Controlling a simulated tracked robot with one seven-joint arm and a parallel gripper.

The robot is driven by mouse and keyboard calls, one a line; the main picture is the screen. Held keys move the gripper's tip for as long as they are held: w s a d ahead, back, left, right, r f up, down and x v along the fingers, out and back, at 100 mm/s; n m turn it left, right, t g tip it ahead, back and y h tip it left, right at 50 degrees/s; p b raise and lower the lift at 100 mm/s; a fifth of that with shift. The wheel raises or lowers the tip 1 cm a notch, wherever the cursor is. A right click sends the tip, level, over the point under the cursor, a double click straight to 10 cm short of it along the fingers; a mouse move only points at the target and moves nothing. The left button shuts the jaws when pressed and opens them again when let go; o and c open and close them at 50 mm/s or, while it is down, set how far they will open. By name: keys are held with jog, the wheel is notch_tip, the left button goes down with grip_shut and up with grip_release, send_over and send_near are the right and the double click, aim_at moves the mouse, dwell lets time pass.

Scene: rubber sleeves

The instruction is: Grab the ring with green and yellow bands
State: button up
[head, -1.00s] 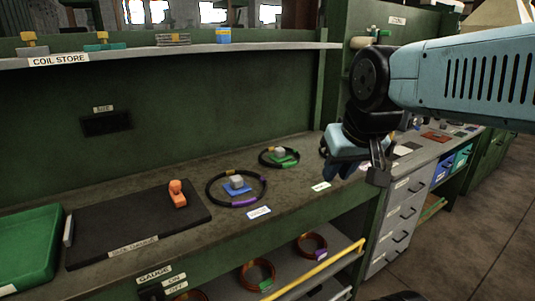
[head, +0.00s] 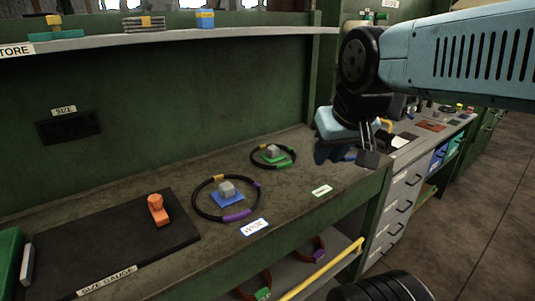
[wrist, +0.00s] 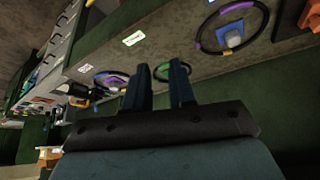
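A thin black ring (head: 285,164) with a green band and a small yellow band lies on the bench around a grey block on a green pad. Part of it shows between and behind my fingers in the wrist view (wrist: 163,68). A larger black ring (head: 237,215) with purple and yellow bands lies nearer, around a grey block on a blue pad; it also shows in the wrist view (wrist: 235,7). My gripper (head: 367,150) is above and to the right of the green-banded ring in the head view, apart from it. Its two fingers (wrist: 160,66) are apart with nothing between them.
A black size gauge board (head: 110,245) with an orange piece (head: 158,209) lies at left. Copper rings (head: 253,284) sit on the lower shelf behind a yellow rail (head: 320,270). Another ring (wrist: 103,75) lies beyond in the wrist view. An upper shelf (head: 180,40) spans the back.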

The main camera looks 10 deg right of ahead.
jog(key=m+g+h, duration=0.1)
jog(key=m+h, duration=0.1)
jog(key=m, duration=0.2)
send_over(294, 155)
jog(key=s+a, duration=0.2)
jog(key=s, duration=0.3)
notch_tip(294, 155, down, 6)
jog(key=x, duration=1.3)
jog(key=shift+s+a+f, duration=0.2)
jog(key=shift+s+f, duration=0.05)
jog(key=shift+s, duration=0.15)
grip_shut()
